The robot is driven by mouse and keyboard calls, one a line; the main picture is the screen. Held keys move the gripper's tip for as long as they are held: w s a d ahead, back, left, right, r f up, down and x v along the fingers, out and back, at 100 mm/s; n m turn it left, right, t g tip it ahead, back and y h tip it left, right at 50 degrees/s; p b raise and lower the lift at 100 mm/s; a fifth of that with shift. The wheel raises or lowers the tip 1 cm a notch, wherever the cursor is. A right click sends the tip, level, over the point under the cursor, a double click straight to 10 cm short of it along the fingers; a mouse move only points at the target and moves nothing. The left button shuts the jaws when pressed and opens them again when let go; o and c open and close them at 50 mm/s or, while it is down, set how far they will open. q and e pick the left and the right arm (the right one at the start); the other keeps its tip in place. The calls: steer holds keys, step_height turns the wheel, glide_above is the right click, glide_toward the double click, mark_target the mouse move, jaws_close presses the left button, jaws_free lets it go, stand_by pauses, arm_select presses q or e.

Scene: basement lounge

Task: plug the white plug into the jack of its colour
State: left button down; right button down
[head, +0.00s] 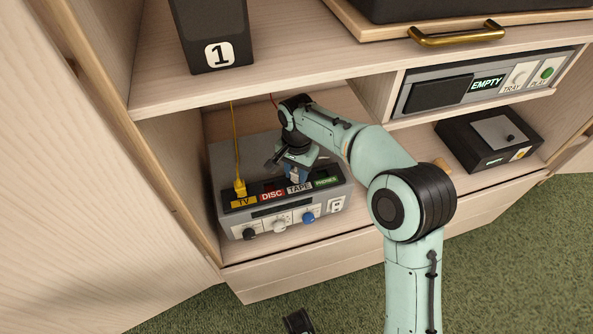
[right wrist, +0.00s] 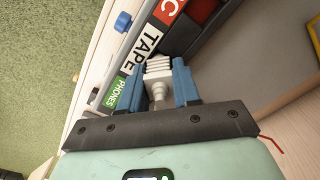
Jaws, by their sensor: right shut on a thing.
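My right gripper (head: 295,172) is at the grey amplifier box (head: 340,192) in the lower cubby, over the TAPE end of its jack row. In the right wrist view its blue fingers (right wrist: 164,88) are shut on the white plug (right wrist: 158,70), which is ribbed. The plug lies close beside the white TAPE label (right wrist: 143,47); whether its tip is inside the jack is hidden. The labels read yellow TV (head: 243,202), red DISC (head: 272,194), white TAPE and green PHONES (head: 326,182).
A yellow plug (head: 239,188) with its cord stands at the TV jack. Black, white and blue knobs (head: 308,218) line the box's front. A shelf board (head: 170,95) is above, with a dark speaker marked 1 (head: 212,30). A black box (head: 490,140) sits right.

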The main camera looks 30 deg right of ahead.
mark_target(297, 170)
steer(key=c, duration=0.8)
jaws_free()
steer(key=shift+f, duration=0.15)
step_height(297, 170, up, 8)
steer(key=shift+f+p, duration=0.1)
steer(key=shift+p, duration=1.1)
arm_select(q)
steer(key=shift+g+h, duration=0.3)
steer(key=shift+g, duration=0.3)
steer(key=s+r, duration=0.1)
steer(key=s+d+r, duration=0.1)
steer(key=s, duration=0.1)
steer(key=shift+s+d+r, duration=0.35)
steer(key=shift+d+r, duration=0.05)
